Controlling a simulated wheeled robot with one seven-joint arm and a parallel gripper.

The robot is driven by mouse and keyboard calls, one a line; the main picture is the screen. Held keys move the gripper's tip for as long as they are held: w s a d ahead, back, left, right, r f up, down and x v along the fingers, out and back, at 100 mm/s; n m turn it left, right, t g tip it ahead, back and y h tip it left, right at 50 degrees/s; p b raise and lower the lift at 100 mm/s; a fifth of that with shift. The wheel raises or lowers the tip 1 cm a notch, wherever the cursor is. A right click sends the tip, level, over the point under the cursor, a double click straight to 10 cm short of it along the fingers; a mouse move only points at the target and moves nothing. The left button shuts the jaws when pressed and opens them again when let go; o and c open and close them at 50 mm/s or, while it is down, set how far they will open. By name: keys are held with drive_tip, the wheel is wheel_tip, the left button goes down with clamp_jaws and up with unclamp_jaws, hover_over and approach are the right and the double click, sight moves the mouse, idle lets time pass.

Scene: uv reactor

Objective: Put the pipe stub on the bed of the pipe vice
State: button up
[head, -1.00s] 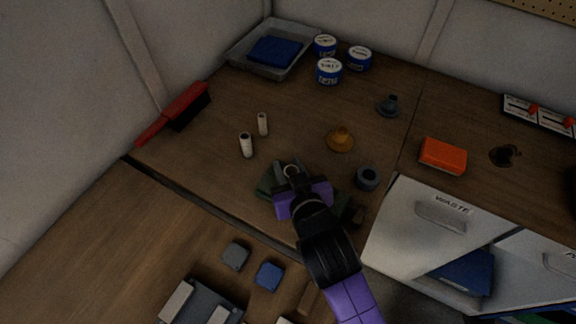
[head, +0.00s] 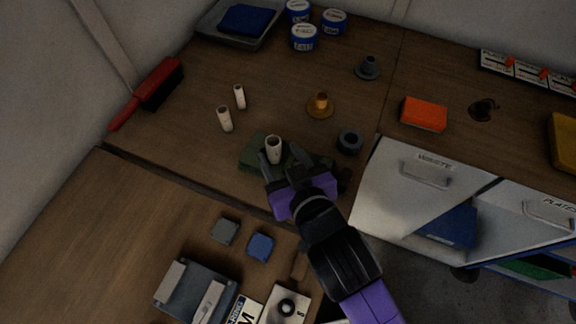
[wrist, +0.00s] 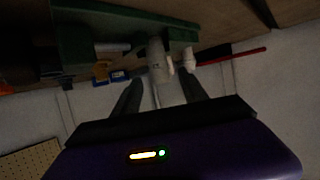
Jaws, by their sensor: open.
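A cream pipe stub (head: 273,149) stands upright at the green block (head: 252,152), which I take to be the pipe vice. Its lower end seems to rest on the block, but the contact is partly hidden. My gripper (head: 281,164) is open on the near side of the stub, with its fingertips low beside it. In the wrist view the stub (wrist: 157,58) shows between and just beyond my fingertips (wrist: 160,88). The green vice (wrist: 75,35) spans the top left there.
A brass flanged piece (head: 320,106), a dark ring (head: 349,142) and an orange block (head: 424,114) lie right. A grey fixture (head: 192,291) and small blocks (head: 261,247) sit in front.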

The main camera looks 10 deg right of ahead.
drive_tip(key=v, duration=0.4)
drive_tip(key=shift+s+r, duration=0.1)
drive_tip(key=shift+s, duration=0.05)
idle(0.4)
wheel_tip(320, 180, up, 5)
drive_tip(key=s+n+t+y, duration=0.1)
drive_tip(key=s+t+y, duration=0.1)
drive_tip(key=t, duration=0.1)
drive_tip(key=s+d+f+m+h, duration=0.1)
drive_tip(key=s+d+f+h, duration=0.1)
drive_tip(key=s+d, duration=0.5)
drive_tip(key=s+d+f+m+g+h, duration=0.1)
drive_tip(key=s+d+f, duration=0.3)
drive_tip(key=s, duration=1)
drive_tip(key=d+m+h, duration=0.1)
drive_tip(key=d, duration=0.2)
drive_tip(key=shift+s+d+f+g+h, duration=0.25)
drive_tip(key=shift+d+g+h, duration=0.05)
